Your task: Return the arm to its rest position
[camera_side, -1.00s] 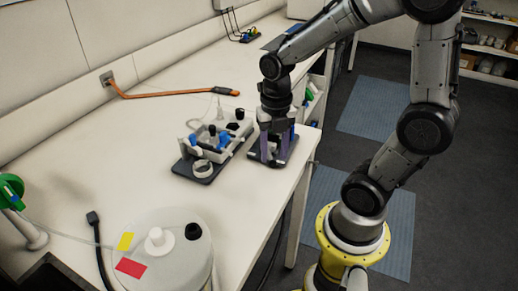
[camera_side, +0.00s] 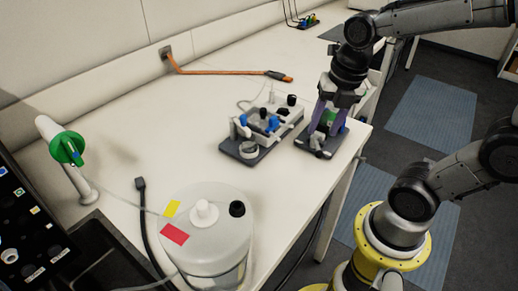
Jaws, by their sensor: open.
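My gripper (camera_side: 327,125) points down at the right part of the bench, over a small dark plate (camera_side: 302,141). Its purple fingers are apart. Something green and grey shows between or behind them, low over the plate; I cannot tell what it is or whether the fingers touch it. My arm reaches in from the upper right, and its yellow base ring stands off the bench at the lower right.
Left of my gripper stands a pale rack (camera_side: 290,117) with blue and black parts on a dark plate. A large translucent container (camera_side: 215,240) is in front. An orange cable (camera_side: 215,72) lies behind. The bench's right edge (camera_side: 362,140) is close to my gripper.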

